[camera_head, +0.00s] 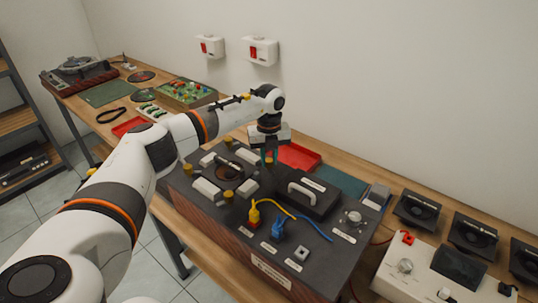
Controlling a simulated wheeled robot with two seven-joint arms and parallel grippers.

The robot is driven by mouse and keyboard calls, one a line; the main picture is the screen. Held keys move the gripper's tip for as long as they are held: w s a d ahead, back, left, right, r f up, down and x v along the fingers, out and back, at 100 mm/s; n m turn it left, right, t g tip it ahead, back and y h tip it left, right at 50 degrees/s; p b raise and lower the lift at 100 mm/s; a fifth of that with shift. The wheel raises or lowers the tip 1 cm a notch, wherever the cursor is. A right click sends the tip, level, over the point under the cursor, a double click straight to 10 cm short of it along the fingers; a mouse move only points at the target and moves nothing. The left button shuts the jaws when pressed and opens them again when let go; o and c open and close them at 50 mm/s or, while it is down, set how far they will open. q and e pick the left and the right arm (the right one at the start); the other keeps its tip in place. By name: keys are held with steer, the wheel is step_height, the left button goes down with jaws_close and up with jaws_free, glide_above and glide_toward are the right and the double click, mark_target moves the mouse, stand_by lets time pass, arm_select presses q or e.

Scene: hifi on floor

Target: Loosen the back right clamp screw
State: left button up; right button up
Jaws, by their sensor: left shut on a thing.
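A dark box-shaped unit (206,217) with wooden sides stands on the bench. A round part (229,172) on its top is ringed by white blocks and brass clamp screws. Brass screws show at the back left (228,142), front left (187,169) and front right (228,196). My left gripper (269,158) reaches down from above at the back right corner of this ring. Its fingers are shut on the back right clamp screw, which they mostly hide. I cannot tell whether the screw has turned. My right gripper is out of view.
A black block with a grey handle (302,194) sits right of the gripper. Yellow (275,208) and blue (315,228) cables arch over the unit's front. A red tray (298,157) lies behind. A white meter box (440,275) stands at the right, and the wall is close behind.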

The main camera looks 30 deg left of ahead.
mark_target(269, 160)
arm_select(q)
steer(key=shift+n, duration=0.6)
steer(key=o, duration=1)
steer(key=shift+r, duration=0.15)
step_height(269, 160, up, 12)
steer(key=shift+f+b, duration=0.1)
steer(key=shift+b, duration=1)
